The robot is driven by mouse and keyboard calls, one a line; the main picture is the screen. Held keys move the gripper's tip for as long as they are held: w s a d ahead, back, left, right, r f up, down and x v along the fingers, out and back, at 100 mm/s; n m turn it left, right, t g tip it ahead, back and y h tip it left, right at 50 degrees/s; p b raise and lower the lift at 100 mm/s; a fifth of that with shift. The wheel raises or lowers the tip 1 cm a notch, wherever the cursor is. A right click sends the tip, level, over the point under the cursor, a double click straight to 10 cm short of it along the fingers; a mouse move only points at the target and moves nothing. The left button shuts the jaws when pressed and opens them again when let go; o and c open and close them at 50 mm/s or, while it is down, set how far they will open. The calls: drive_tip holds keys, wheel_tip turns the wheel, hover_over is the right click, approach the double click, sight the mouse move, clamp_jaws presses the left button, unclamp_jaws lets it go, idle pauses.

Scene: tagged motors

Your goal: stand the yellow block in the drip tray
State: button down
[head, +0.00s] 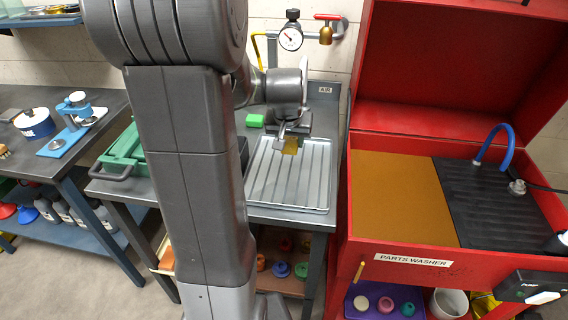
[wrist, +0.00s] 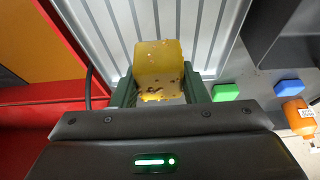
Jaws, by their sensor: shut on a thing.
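The yellow block (wrist: 160,62) is between the two fingers of my gripper (wrist: 160,92) in the wrist view, with dark specks on its near face. My gripper is shut on it. In the head view the block (head: 291,146) hangs from my gripper (head: 291,135) at the far part of the ribbed grey drip tray (head: 288,185). The tray's ribs also show behind the block in the wrist view (wrist: 105,25). I cannot tell whether the block touches the tray.
A green block (head: 255,120) lies on the bench left of the tray; a blue block (wrist: 289,87) shows in the wrist view. A green toolbox (head: 122,160) stands farther left. The red parts washer (head: 400,262) adjoins on the right. A gauge and red-handled valve (head: 291,38) are on the wall behind.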

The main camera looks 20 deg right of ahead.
sight(291, 166)
wheel_tip(291, 166, down, 7)
drive_tip(key=shift+f, duration=0.15)
drive_tip(key=shift+f, duration=0.1)
idle(0.3)
drive_tip(key=c, duration=0.8)
unclamp_jaws()
drive_tip(key=shift+c, duration=0.2)
drive_tip(key=shift+r, duration=0.55)
drive_tip(key=v, duration=1.1)
drive_tip(key=shift+s, duration=0.1)
